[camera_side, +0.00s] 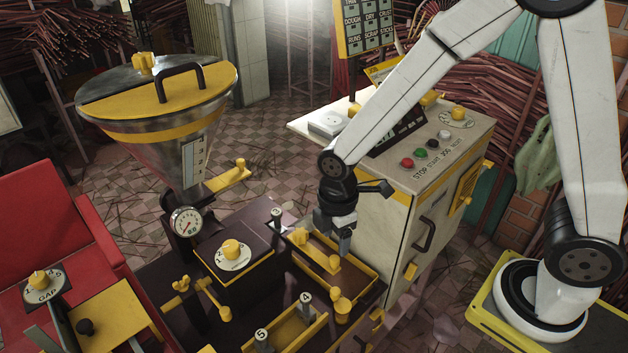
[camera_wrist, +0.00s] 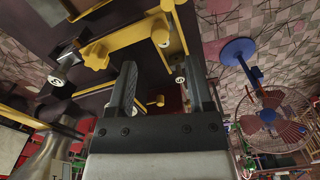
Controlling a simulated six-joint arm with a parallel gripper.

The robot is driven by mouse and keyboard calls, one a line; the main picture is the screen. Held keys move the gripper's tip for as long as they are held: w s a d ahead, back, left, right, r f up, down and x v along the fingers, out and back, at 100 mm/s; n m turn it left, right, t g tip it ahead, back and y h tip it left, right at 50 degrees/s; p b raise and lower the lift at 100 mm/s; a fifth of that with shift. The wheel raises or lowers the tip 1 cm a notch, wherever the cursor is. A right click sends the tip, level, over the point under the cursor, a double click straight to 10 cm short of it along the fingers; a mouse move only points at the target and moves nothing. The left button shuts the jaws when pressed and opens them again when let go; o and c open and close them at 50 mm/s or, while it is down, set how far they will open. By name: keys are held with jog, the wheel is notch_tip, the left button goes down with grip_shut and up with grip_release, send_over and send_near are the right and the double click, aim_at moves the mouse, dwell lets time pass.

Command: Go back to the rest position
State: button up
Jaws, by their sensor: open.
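My gripper (camera_side: 334,240) hangs pointing down over the yellow-edged tray (camera_side: 365,272) on the dark machine bed, just left of the white control cabinet (camera_side: 385,222). In the wrist view, my gripper (camera_wrist: 158,78) shows two dark fingers standing apart with nothing held between them. A yellow bar with a round knob (camera_wrist: 160,37) lies beyond the fingertips. In the side view a yellow lever (camera_side: 318,250) sits close beside the fingers; I cannot tell whether they touch it.
A steel hopper with a yellow lid (camera_side: 190,120) stands at the left, with a pressure gauge (camera_side: 187,222) below it. Numbered posts (camera_side: 305,303) and yellow knobs rise from the bed. The cabinet has colored buttons (camera_side: 420,152). A caged fan (camera_wrist: 275,115) shows at right in the wrist view.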

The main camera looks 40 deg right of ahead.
jog(key=shift+r, duration=0.35)
jog(key=s+d+r+m+t, duration=0.2)
jog(key=s+d+m, duration=0.3)
jog(key=d+m, duration=0.4)
jog(key=r+m, duration=0.1)
jog(key=m, duration=0.5)
jog(key=shift+r+t, duration=0.3)
